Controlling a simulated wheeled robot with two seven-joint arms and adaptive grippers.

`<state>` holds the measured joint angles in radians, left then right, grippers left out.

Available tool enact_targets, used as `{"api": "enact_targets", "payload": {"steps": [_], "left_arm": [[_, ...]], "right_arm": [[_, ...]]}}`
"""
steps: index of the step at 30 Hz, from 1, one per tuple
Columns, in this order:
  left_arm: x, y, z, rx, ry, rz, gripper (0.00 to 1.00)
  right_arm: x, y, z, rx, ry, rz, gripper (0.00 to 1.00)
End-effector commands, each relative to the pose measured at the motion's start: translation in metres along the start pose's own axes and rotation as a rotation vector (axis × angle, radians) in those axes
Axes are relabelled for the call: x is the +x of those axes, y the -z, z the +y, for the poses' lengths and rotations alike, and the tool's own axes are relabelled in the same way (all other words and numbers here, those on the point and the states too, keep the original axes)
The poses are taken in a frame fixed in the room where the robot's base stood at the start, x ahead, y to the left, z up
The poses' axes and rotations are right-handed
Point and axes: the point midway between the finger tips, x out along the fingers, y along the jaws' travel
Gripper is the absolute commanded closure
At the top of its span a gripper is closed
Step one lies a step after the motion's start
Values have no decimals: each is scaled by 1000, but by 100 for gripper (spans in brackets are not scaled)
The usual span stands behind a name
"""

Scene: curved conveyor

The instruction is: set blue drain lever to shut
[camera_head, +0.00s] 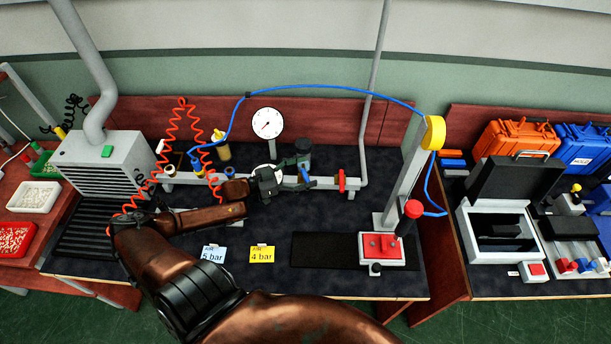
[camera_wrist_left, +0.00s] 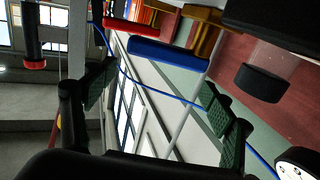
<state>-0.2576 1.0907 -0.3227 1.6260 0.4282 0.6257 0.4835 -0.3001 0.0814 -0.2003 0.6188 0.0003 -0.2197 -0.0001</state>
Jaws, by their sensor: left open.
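The blue drain lever (camera_head: 306,174) is on the grey pipe in the middle of the bench, just right of my left gripper. In the left wrist view the blue lever (camera_wrist_left: 168,53) is a blue bar beyond the fingertips, between the lines of the two fingers. My left gripper (camera_head: 301,174) is open, with its green finger pads apart and nothing between them; it also shows in the left wrist view (camera_wrist_left: 160,88). I cannot tell whether a finger touches the lever. My right gripper is not in view.
A red lever (camera_head: 341,181) stands right of the blue one. A dark filter bowl (camera_head: 303,148) and a white gauge (camera_head: 267,123) are behind my gripper. A blue hose (camera_head: 330,90) arches above. The dark mat (camera_head: 320,250) in front is clear.

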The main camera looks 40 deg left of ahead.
Motion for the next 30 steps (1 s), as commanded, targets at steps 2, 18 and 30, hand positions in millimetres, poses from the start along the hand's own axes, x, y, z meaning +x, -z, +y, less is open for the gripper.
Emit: {"api": "enact_targets", "payload": {"steps": [2, 18, 30], "left_arm": [[-1, 17, 0, 2, -2, 0, 23], [-1, 72, 0, 1, 0, -1, 23], [-2, 105, 0, 6, 0, 10, 40]], "right_arm": [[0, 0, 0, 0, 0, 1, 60], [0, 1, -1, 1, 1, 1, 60], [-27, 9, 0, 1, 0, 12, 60]]}}
